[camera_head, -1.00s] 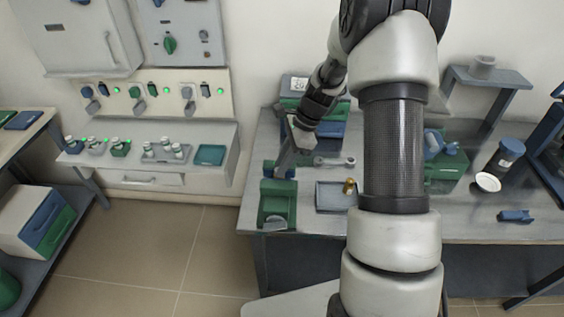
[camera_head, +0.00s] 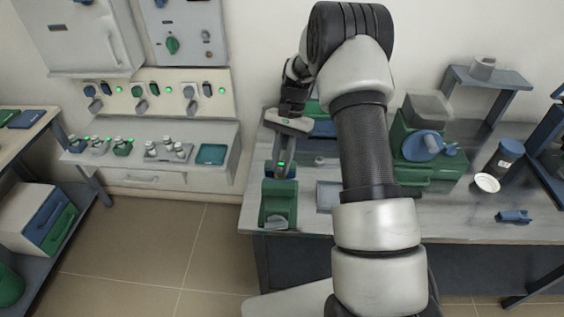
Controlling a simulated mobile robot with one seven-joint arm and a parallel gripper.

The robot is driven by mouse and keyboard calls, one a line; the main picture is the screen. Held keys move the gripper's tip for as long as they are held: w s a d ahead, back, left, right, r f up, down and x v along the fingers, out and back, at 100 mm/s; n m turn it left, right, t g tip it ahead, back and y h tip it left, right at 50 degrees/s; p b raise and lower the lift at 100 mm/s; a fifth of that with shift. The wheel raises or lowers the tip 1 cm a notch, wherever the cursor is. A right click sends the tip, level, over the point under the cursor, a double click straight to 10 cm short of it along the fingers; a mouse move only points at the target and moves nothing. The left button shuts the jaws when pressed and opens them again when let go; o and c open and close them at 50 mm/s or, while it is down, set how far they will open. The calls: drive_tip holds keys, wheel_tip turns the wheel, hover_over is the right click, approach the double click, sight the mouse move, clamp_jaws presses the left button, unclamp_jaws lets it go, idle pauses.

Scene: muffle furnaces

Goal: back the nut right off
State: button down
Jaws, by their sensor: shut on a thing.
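My gripper (camera_head: 282,174) points down at the blue part at the back of a green bench fixture (camera_head: 278,205), near the bench's left front. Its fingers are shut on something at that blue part. It appears to be the nut, but the fingers hide it and its thread. A small green light shows on the gripper.
A shallow tray (camera_head: 322,198) and a small grey metal piece (camera_head: 319,160) lie right of the fixture, partly behind my arm. A green machine with a blue knob (camera_head: 422,146), a dark jar (camera_head: 505,158) and a blue clamp (camera_head: 514,217) stand further right.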

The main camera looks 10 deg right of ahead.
drive_tip(key=n+h, duration=0.1)
drive_tip(key=n, duration=0.3)
drive_tip(key=shift+w+a+n+g+h, duration=0.2)
drive_tip(key=shift+n+g+h, duration=0.1)
drive_tip(key=shift+h, duration=0.1)
drive_tip(key=shift+a+n+h, duration=0.1)
drive_tip(key=shift+n+h, duration=0.35)
drive_tip(key=shift+n, duration=0.8)
drive_tip(key=shift+a+n+h, duration=0.1)
drive_tip(key=shift+n+h, duration=0.35)
drive_tip(key=shift+n, duration=0.8)
drive_tip(key=c, duration=1.6)
unclamp_jaws()
drive_tip(key=shift+s, duration=0.1)
drive_tip(key=v, duration=1.7)
drive_tip(key=shift+w+a+r+p, duration=0.15)
drive_tip(key=shift+w+p, duration=0.1)
drive_tip(key=shift+p, duration=0.15)
